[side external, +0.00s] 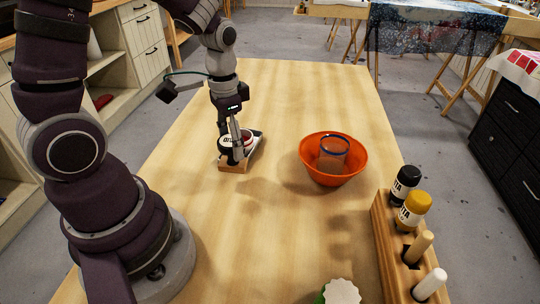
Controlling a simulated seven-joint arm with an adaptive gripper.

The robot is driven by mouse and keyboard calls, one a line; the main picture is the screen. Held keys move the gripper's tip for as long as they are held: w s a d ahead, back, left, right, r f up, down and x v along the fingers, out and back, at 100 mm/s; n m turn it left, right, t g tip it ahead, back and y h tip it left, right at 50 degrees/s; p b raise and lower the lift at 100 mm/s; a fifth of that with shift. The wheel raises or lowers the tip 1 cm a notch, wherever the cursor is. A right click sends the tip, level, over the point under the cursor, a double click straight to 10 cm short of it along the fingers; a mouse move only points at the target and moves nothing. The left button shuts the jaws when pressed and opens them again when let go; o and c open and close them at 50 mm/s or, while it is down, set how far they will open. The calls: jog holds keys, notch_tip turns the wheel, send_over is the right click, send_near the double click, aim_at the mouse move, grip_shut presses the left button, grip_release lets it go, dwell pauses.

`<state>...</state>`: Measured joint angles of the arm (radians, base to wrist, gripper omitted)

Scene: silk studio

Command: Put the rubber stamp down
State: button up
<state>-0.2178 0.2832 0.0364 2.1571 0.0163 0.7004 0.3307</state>
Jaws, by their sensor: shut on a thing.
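My gripper (237,152) points down at the left middle of the wooden table. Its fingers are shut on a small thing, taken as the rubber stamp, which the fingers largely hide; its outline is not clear. A white, red and dark round thing with printed lettering (225,143) shows right at the fingers. A light wooden block or tray (233,168) sits on the table directly beneath the fingertips. I cannot tell whether the held thing touches it.
An orange bowl (308,166) holding a clear blue-rimmed cup (333,157) stands to the right. A wooden rack (388,246) with black and yellow bottles and two pegs lines the right edge. A white scalloped thing (341,292) is at the front. The table's far part is clear.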

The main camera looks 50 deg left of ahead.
jog(key=w+a, duration=0.1)
jog(key=w, duration=0.3)
jog(key=w+a+f, duration=0.1)
jog(key=w, duration=0.3)
jog(key=w+a+f, duration=0.1)
jog(key=w, duration=0.4)
jog(key=shift+w+a, duration=0.1)
jog(key=shift+a, duration=0.05)
jog(key=shift+f, duration=1.4)
jog(key=shift+f, duration=0.15)
jog(key=o, duration=1.2)
jog(key=shift+c, duration=0.2)
